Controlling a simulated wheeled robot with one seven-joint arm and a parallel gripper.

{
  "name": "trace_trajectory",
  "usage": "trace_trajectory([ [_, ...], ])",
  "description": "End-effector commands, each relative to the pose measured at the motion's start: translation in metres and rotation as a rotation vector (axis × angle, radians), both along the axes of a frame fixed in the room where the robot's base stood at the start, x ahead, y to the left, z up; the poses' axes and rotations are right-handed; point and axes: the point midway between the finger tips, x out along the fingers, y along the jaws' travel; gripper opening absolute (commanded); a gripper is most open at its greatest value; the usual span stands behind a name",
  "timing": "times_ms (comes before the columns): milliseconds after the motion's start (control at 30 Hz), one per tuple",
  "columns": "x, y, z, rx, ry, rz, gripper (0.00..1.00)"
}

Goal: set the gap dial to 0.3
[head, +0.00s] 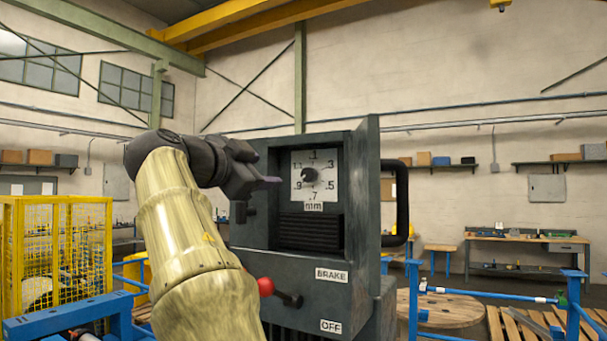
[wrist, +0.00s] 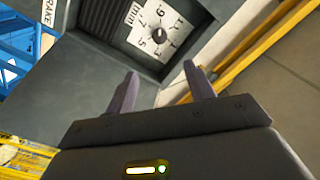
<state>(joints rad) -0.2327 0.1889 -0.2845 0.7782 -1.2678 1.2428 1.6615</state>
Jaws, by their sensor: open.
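The gap dial (head: 322,160) is a white square plate with numbers around a black knob (head: 308,175), recessed in a dark grey cabinet; a "mm" label sits below it. The knob's pointer is too small to read surely. In the wrist view the dial plate (wrist: 146,24) appears turned, with its knob (wrist: 158,37) beyond the fingertips. My gripper (head: 272,180) is to the left of the dial in the head view, pointing toward the cabinet. In the wrist view my gripper (wrist: 164,82) has its two fingers apart, with nothing between them and clear of the knob.
The grey cabinet (head: 359,200) has raised walls around the dial recess and a black pipe (head: 403,205) on its right. A red-knobbed brake lever (head: 265,287) sticks out below my gripper. A yellow mesh cage (head: 75,250) stands left; blue rails (head: 500,296) stand right.

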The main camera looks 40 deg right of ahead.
Motion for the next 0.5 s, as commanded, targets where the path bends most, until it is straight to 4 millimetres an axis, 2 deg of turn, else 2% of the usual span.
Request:
trace_trajectory([
  [500,0.031,-0.079,0.005,0.001,0.003,-0.005,0.53],
])
